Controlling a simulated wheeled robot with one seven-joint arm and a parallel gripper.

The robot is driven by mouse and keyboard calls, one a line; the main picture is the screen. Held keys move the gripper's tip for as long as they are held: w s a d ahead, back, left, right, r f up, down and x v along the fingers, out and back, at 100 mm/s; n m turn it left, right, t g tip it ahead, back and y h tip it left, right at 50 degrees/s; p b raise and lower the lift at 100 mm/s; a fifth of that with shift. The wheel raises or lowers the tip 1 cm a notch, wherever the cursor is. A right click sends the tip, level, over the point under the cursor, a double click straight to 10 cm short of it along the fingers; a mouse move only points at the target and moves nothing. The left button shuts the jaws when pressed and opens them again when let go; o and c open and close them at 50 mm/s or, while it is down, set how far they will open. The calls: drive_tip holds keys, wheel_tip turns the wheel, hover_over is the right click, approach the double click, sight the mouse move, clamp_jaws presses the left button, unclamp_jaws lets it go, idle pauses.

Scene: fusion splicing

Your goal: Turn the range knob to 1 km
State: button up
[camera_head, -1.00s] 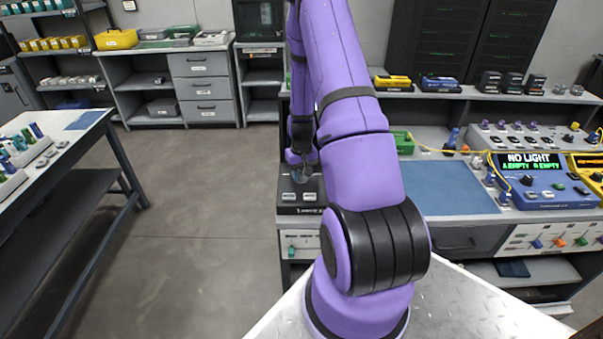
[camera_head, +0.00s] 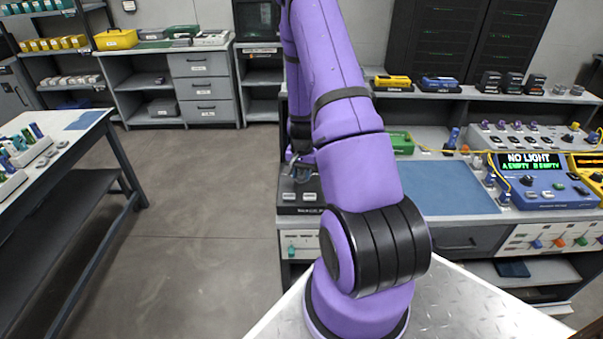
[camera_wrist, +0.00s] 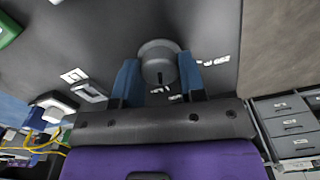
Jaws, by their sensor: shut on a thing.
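The range knob (camera_wrist: 160,62) is a round grey dial with a dark pointer mark, seen in the wrist view on a dark panel. White labels (camera_wrist: 75,75) are printed around it, too small to read. My gripper (camera_wrist: 160,80) has its two blue fingers on either side of the knob, shut on it. In the head view the dark device (camera_head: 300,196) stands at the left end of the bench, and my arm hides most of the gripper (camera_head: 298,165) and the knob.
A blue mat (camera_head: 450,188) lies on the bench to the right. A green box (camera_head: 400,142) sits behind my arm. The floor to the left is open.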

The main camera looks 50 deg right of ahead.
sight(301, 174)
idle(0.3)
drive_tip(key=o, duration=0.9)
drive_tip(key=shift+r, duration=0.1)
wheel_tip(301, 174, up, 11)
drive_tip(key=shift+f, duration=0.2)
idle(0.3)
